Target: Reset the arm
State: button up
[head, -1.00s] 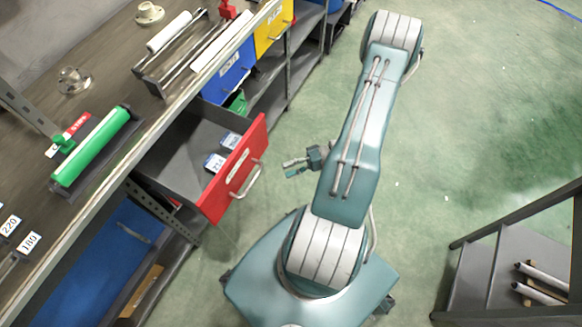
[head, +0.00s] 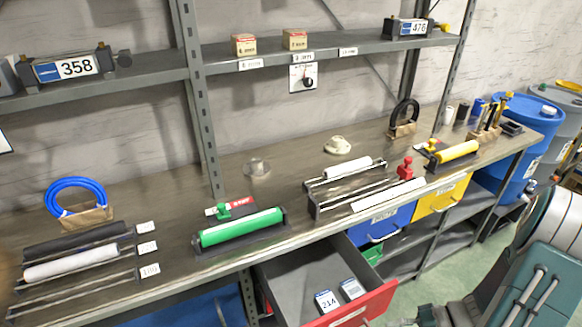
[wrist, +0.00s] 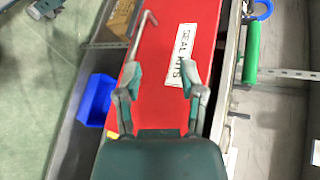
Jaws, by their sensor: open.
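My gripper (wrist: 160,76) is open and empty in the wrist view, its two fingers spread over the red drawer front (wrist: 178,28) labelled "SEAL KITS". A metal drawer handle (wrist: 139,38) shows beyond the left finger. I cannot tell the gap between fingers and drawer. In the head view my arm (head: 535,285) is folded at the lower right, and its gripper end is mostly cut off by the bottom edge. The red-fronted drawer (head: 290,277) stands open below the bench, with small labelled boxes (head: 327,301) inside, one marked 214.
The bench (head: 150,205) carries a green roller (head: 240,228), a white roller rack (head: 350,185), a yellow roller (head: 457,151) and a blue coil (head: 70,186). Shelves (head: 225,60) stand above it. Green floor shows at lower right.

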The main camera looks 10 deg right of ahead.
jog(key=s+a+r+n+t+h, duration=0.1)
jog(key=a+r+h, duration=0.3)
jog(key=r, duration=0.5)
jog(key=a+r+n+t+h, duration=0.1)
jog(key=a+r+h, duration=0.3)
jog(key=r, duration=0.5)
jog(key=s+a+r+n+t+h, duration=0.1)
jog(key=a+r+h, duration=0.3)
jog(key=r, duration=0.6)
jog(key=shift+s+a+n+t+h, duration=0.3)
jog(key=shift+a+n+t+h, duration=0.15)
jog(key=shift+a, duration=0.45)
